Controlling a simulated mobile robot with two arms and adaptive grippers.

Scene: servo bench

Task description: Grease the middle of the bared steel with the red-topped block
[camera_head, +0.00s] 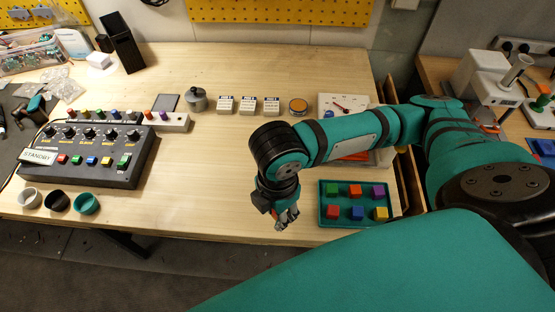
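My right arm reaches in from the right, and its gripper (288,217) hangs over the front edge of the bench, left of a teal tray (345,201). The fingers are small and I cannot tell whether they are apart; I see nothing held. The tray holds two rows of coloured blocks. A red block (355,190) is in the back row between a green one and a purple one. Another reddish block (333,212) is at the front left, beside a blue one and a yellow one. I cannot make out any bared steel for certain. My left gripper is out of view.
A dark control box (88,155) with knobs and coloured buttons stands at the left. Three small cups (58,202) sit before it. A metal pot (196,99), white labelled blocks (248,105) and an orange-topped tin (298,106) line the back. The wooden middle is clear.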

